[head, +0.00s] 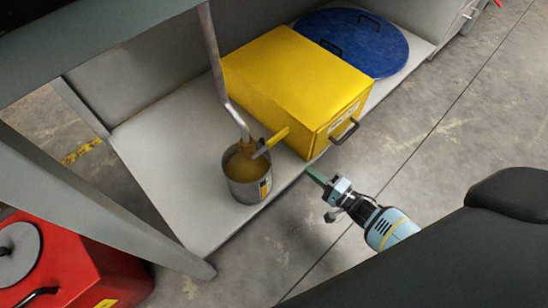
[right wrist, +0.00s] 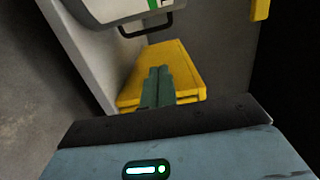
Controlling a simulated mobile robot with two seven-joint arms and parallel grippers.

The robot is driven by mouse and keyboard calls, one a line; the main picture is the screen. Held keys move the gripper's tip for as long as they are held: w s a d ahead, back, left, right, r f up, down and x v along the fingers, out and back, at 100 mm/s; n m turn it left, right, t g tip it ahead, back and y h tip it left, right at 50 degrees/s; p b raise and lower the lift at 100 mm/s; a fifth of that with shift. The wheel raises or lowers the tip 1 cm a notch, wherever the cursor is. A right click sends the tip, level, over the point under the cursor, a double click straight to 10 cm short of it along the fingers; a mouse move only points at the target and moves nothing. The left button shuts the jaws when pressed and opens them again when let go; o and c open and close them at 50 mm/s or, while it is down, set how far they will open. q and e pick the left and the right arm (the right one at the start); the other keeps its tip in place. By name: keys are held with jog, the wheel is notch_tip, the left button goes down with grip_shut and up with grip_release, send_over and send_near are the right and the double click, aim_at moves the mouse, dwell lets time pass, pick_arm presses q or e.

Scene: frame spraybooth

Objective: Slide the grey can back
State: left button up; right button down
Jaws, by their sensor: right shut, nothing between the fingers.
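The grey can (head: 246,190) stands upright near the front edge of the pale shelf (head: 190,205) in the head view. I cannot pick out the can in that view. My left gripper is not in view.
A yellow box (head: 290,80) with a black handle stands right of the can, a blue round lid (head: 352,40) behind it. A red container (head: 75,262) is at lower left. In the right wrist view, a yellow piece (right wrist: 180,60) lies beyond my fingers. Open floor (head: 440,130) lies right.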

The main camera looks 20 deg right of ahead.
pick_arm(q)
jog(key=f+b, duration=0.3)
jog(key=b, duration=0.1)
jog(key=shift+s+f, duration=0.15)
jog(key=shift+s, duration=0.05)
pick_arm(e)
jog(key=w+a, duration=0.8)
jog(key=shift+w, duration=0.2)
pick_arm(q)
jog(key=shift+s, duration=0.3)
pick_arm(e)
jog(key=shift+s+a, duration=0.1)
